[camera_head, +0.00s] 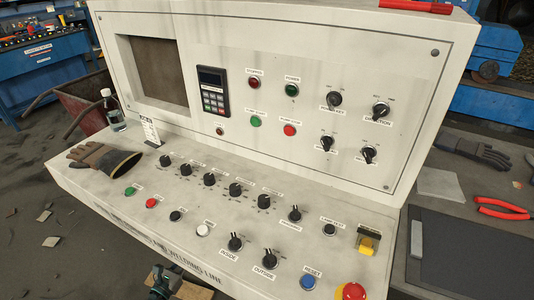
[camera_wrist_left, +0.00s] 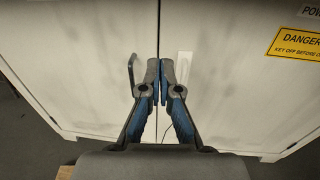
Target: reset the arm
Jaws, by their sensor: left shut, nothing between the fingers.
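My left gripper (camera_wrist_left: 160,76) is in the left wrist view, with its two fingers together and nothing between them. It points at the pale cabinet doors (camera_wrist_left: 228,95), with the dark seam between the doors behind its fingertips. I cannot tell whether the tips touch the doors. A dark handle (camera_wrist_left: 131,73) is just left of the fingertips. In the head view, a dark mechanical part shows low at the bottom edge, in front of the console; its finger state is not clear there. My right gripper is in neither view.
The pale control console (camera_head: 330,190) fills the head view, with knobs and buttons, a blue reset button (camera_head: 308,282) and a red button (camera_head: 350,291). A glove (camera_head: 104,159) and bottle (camera_head: 113,112) are at its left. Red pliers (camera_head: 503,209) lie at the right.

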